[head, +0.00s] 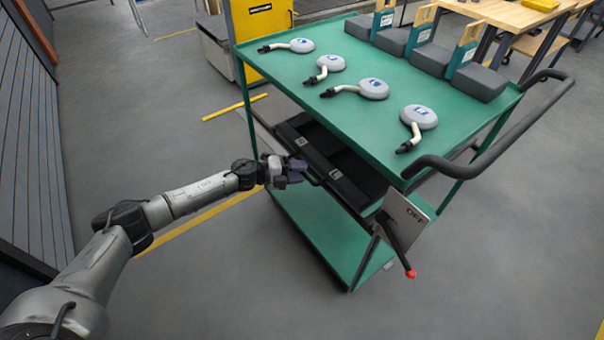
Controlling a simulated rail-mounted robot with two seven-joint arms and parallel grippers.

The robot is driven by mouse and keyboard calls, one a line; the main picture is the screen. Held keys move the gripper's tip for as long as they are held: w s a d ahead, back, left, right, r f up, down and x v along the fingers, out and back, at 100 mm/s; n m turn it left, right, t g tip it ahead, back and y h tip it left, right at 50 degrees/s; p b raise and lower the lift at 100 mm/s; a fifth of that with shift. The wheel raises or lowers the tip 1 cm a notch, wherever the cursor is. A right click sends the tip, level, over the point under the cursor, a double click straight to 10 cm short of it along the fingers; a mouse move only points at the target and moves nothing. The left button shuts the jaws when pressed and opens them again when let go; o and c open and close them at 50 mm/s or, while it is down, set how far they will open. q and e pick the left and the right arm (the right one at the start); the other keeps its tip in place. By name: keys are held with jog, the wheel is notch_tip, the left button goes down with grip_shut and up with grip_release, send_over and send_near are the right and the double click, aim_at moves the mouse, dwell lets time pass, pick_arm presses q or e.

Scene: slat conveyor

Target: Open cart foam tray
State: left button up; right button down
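The green cart (365,85) stands in the middle of the head view. A black tray (345,186) sits under its top, with its front facing my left arm and part of its dark inside showing behind the front. How far out the tray stands is hard to tell. My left gripper (298,172) is at the tray's front, close to a dark handle (314,180). Its fingers are small and dark, so I cannot tell whether they are open, shut or touching the handle. My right gripper is not in view.
Several grey round-headed tools (373,88) lie on the cart top, with grey blocks (432,58) behind them. A red-tipped lever (410,272) sticks out below an OFF plate (408,218). A green lower shelf (330,235) lies beneath. Floor is clear at front.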

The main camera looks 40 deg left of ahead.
pick_arm(q)
jog(key=shift+w+d+f, duration=0.15)
jog(key=shift+w+d, duration=0.2)
jog(key=shift+w, duration=0.1)
grip_shut()
dwell(0.4)
